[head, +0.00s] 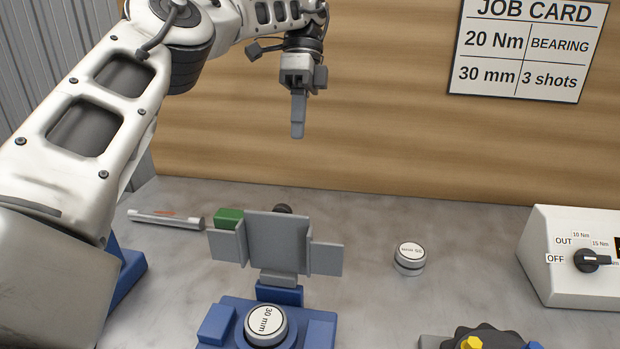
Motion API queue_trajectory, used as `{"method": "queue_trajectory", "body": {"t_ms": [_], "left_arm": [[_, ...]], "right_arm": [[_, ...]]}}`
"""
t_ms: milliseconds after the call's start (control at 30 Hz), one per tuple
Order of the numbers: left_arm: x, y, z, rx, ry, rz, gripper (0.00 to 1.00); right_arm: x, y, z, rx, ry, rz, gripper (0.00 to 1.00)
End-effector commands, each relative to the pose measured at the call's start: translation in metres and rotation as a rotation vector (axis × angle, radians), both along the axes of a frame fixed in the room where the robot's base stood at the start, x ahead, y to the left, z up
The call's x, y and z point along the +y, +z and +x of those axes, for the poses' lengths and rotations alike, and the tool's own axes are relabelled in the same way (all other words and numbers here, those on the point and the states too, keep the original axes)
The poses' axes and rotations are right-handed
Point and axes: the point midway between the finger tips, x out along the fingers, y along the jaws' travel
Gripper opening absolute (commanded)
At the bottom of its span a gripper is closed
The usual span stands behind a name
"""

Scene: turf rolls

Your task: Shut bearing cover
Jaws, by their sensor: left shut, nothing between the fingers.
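What looks like the bearing cover (276,240) is a grey plate with side flaps, standing upright at the back of a blue base (320,333), so it is open. A round silver piece marked 30 mm (266,325) sits on the base in front of it. My left gripper (298,130) is shut and empty, pointing down. In the picture it is above the cover and apart from it, against the wooden wall. My right gripper is not in view.
A silver tool (165,218) and a green block (229,218) lie left of the cover. A loose round silver piece (409,260) stands right of it. A white dial box (570,260) is at the right; a dark knobbed part (490,336) is at the front edge.

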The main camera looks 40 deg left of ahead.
Motion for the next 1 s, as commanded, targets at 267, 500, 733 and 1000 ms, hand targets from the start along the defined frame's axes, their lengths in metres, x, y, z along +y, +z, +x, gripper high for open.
{"method": "queue_trajectory", "body": {"t_ms": [267,500,733,1000], "left_arm": [[-0.006,-0.037,-0.012,0.001,-0.002,0.0,0.0],[-0.015,-0.078,-0.029,0.004,-0.001,-0.006,0.0],[-0.027,-0.09,-0.051,-0.001,-0.001,-0.005,0.0],[-0.036,-0.09,-0.067,-0.001,0.001,-0.002,0.0]], "right_arm": [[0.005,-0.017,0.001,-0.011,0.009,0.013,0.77],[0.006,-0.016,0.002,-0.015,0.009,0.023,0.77],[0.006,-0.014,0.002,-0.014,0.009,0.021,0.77],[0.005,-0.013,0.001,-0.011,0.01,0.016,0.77]]}}
